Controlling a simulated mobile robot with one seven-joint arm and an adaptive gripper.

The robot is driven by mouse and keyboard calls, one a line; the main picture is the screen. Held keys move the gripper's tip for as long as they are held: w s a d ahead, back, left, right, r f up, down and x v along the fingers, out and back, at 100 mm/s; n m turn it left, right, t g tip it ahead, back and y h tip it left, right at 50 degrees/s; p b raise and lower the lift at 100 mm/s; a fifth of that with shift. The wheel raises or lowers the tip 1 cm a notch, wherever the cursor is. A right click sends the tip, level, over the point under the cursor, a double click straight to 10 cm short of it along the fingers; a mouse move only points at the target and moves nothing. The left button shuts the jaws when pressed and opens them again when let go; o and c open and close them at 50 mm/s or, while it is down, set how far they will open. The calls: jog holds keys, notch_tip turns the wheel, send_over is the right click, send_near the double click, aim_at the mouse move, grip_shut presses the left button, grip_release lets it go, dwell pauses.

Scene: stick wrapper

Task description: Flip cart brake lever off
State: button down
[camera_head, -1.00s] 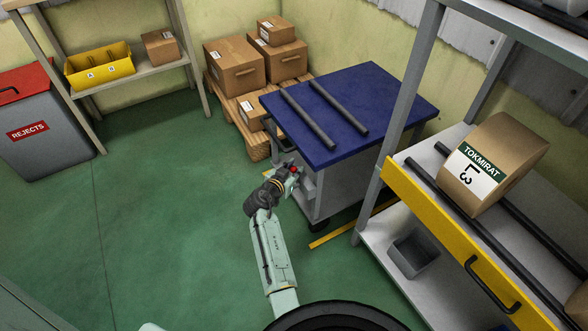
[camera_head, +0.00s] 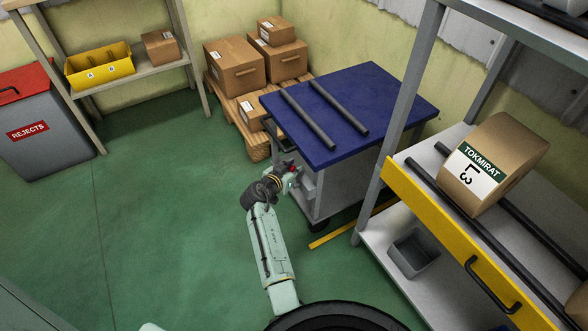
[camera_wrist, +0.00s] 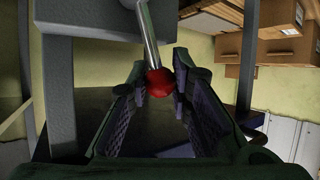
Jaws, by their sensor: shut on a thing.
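The cart (camera_head: 345,165) has a blue top with two dark bars and stands at the middle of the head view. Its brake lever shows in the wrist view as a metal rod (camera_wrist: 148,38) ending in a red knob (camera_wrist: 157,82). My gripper (camera_head: 290,170) is at the cart's near left side in the head view, with a little red showing at the fingers. In the wrist view my gripper (camera_wrist: 160,90) has its fingertips on both sides of the red knob, shut on it. The lever's pivot is out of sight.
A grey shelf with a yellow front bar (camera_head: 440,235) and a carton (camera_head: 492,165) stands close on the right. Cartons on a pallet (camera_head: 258,146) are behind the cart. A yellow floor strip (camera_head: 345,228) runs beside the cart. The green floor at left is clear.

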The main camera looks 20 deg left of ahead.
jog(key=shift+w+a+f+n+g, duration=0.2)
jog(key=shift+a+n+g, duration=0.1)
jog(key=shift+n+g, duration=0.1)
jog(key=c, duration=1.4)
grip_release()
